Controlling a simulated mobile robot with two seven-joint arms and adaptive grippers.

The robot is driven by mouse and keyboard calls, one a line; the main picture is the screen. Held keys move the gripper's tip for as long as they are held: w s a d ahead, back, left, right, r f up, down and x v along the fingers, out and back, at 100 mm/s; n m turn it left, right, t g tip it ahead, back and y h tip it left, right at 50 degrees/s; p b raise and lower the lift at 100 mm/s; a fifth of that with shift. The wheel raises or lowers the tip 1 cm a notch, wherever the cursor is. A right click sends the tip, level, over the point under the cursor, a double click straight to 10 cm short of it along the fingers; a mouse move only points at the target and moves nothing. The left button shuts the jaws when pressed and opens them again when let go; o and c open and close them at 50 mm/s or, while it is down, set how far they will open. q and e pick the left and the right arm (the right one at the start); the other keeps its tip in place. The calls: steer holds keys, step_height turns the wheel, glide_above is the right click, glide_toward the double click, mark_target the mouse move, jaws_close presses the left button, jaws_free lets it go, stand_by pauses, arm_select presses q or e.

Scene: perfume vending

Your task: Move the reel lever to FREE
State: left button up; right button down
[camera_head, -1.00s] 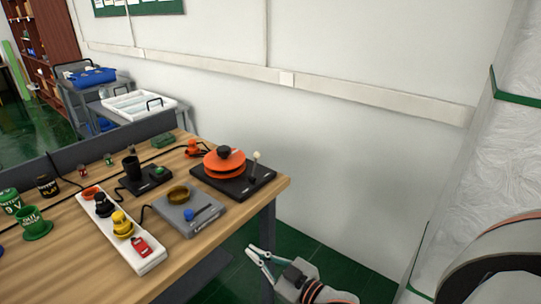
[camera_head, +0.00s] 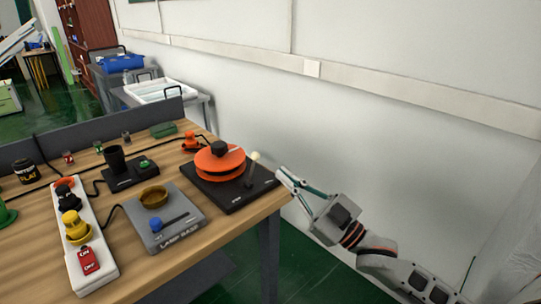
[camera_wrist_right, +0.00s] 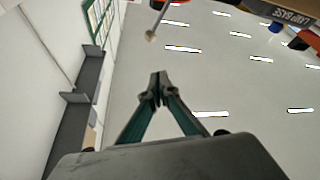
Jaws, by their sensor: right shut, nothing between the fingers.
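The orange reel (camera_head: 220,162) sits on a black base (camera_head: 232,191) at the right end of the wooden table. Its lever (camera_head: 249,172) stands up from the base, tilted, with a pale round knob (camera_head: 255,156) on top. My right gripper (camera_head: 281,173) is just right of the lever, by the table's right edge, apart from the knob. In the wrist view the right gripper (camera_wrist_right: 158,80) is shut and empty, and the lever knob (camera_wrist_right: 150,37) shows beyond its fingertips. Any FREE marking is too small to read. My left gripper is out of view.
A grey lamp base (camera_head: 165,218) with a blue knob stands left of the reel. A white power strip (camera_head: 88,240) lies further left. A black cup (camera_head: 115,158) stands behind. The wall (camera_head: 400,150) is behind and right of the table; the space off its right edge is open.

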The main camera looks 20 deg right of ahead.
step_height(320, 180, up, 5)
glide_above(252, 170)
steer(key=s, duration=0.3)
steer(key=f, duration=0.1)
steer(key=d+f+b, duration=0.1)
steer(key=w+f, duration=0.1)
steer(key=shift+d+f, duration=0.35)
steer(key=shift+f, duration=0.05)
steer(key=shift+y, duration=0.3)
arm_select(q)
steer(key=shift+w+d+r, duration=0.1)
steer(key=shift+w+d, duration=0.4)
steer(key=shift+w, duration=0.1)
